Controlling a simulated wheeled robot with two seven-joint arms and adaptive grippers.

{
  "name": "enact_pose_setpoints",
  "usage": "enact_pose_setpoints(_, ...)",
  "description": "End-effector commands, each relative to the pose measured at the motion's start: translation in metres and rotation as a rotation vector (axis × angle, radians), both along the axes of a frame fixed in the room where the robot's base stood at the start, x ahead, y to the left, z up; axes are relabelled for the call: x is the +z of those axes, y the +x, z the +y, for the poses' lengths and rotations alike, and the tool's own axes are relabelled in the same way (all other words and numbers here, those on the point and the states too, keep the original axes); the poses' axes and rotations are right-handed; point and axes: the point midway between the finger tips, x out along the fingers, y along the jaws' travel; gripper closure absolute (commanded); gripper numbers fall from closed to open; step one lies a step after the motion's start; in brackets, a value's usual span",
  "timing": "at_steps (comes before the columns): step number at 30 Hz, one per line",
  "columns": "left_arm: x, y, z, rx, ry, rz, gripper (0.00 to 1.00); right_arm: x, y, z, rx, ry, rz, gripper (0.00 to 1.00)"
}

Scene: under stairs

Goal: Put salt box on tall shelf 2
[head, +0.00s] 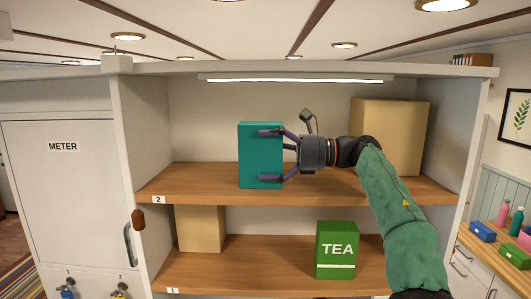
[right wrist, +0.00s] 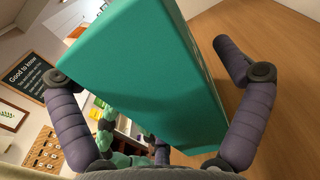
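The salt box, a plain teal box (head: 260,155) with no label showing, stands upright on tall shelf 2 (head: 190,180), left of the middle. Its base appears to rest on the board. My right gripper (head: 268,154) comes from the right, its two fingers spread wide one above the other and overlapping the box's face in the head view. In the right wrist view the box (right wrist: 140,75) fills the space between the fingers, with a gap beside the right finger. I cannot tell whether either finger touches it. My left gripper is not in view.
A large tan carton (head: 405,125) stands at the back right of shelf 2, behind my right arm. The lower shelf (head: 270,270) holds a tan box (head: 201,229) and a green TEA box (head: 337,250). Shelf 2 is clear left of the salt box.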

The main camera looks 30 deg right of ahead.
Motion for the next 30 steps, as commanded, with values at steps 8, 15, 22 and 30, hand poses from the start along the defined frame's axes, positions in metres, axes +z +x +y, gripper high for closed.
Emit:
enact_pose_setpoints(8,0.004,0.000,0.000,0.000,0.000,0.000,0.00,0.004,0.000,0.000,0.000,0.000,0.000,0.01)
enact_pose_setpoints(15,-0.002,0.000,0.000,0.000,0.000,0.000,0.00,0.002,-0.018,-0.033,-0.006,-0.001,0.001,0.01)
enact_pose_setpoints(22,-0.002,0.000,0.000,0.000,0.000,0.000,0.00,0.003,-0.043,-0.072,-0.005,-0.001,0.001,0.01)
enact_pose_setpoints(30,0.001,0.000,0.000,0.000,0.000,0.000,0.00,0.004,-0.060,-0.099,-0.002,0.001,0.001,0.01)
